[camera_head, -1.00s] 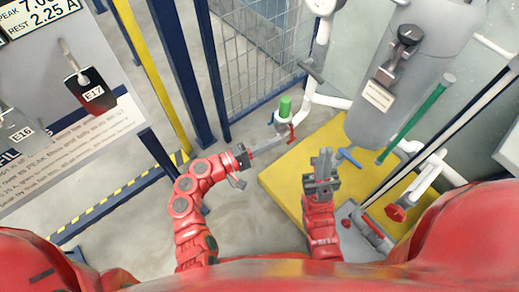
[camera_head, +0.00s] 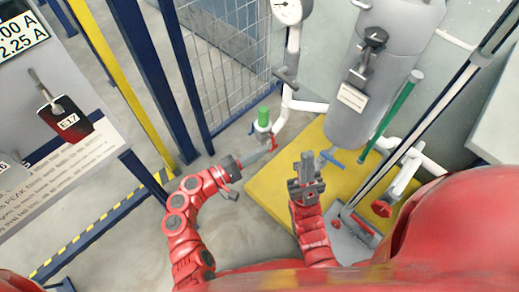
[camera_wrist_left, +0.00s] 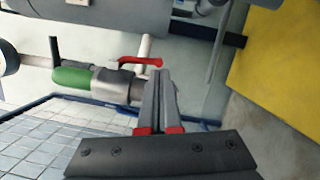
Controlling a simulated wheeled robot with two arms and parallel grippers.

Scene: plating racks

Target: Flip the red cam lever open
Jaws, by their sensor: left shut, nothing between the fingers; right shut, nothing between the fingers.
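The red cam lever (camera_head: 274,144) is on a pipe fitting with a green cap (camera_head: 263,116), low beside the wire-mesh panel. In the left wrist view the lever (camera_wrist_left: 140,61) sticks out sideways from the grey fitting behind the green part (camera_wrist_left: 85,78). My left gripper (camera_head: 264,154) is shut and empty, its fingertips close to the lever. In the left wrist view its fingertips (camera_wrist_left: 161,75) reach just below the lever's end; I cannot tell whether they touch. My right gripper (camera_head: 307,160) is shut and empty, pointing up, right of the lever.
A grey tank (camera_head: 388,75) with a black knob stands at the right. A green pipe (camera_head: 391,117) and a blue handle (camera_head: 332,158) are near it, above a yellow platform (camera_head: 275,198). A pressure gauge (camera_head: 288,11) tops the white pipe. Blue posts (camera_head: 180,80) stand left; floor below is clear.

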